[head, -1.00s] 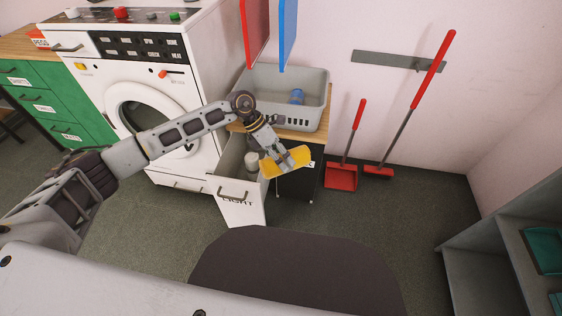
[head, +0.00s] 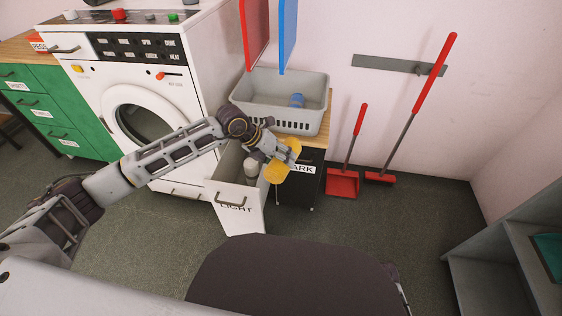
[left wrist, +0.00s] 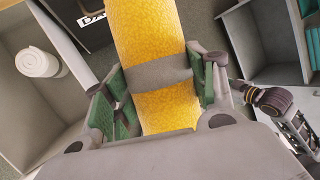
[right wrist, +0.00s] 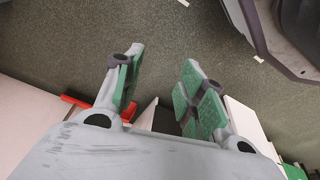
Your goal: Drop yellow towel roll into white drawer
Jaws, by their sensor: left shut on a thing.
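The yellow towel roll (head: 284,160) has a grey band round its middle. My left gripper (head: 283,158) is shut on it at the band, and the left wrist view shows the roll (left wrist: 152,40) between the green-padded fingers (left wrist: 158,90). In the head view it is held up at the right side of the open white drawer (head: 236,205), labelled LIGHT, in front of the black drawer front. A white roll (left wrist: 38,62) stands inside the white drawer. My right gripper (right wrist: 160,85) is open and empty, with floor beyond its fingers.
The black drawer (head: 298,185) beside the white one is shut. A grey basket (head: 310,122) with a blue roll (head: 296,100) stands on the wooden top. A washing machine (head: 150,100) is at left; red dustpan (head: 342,184) and broom (head: 380,178) are at right.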

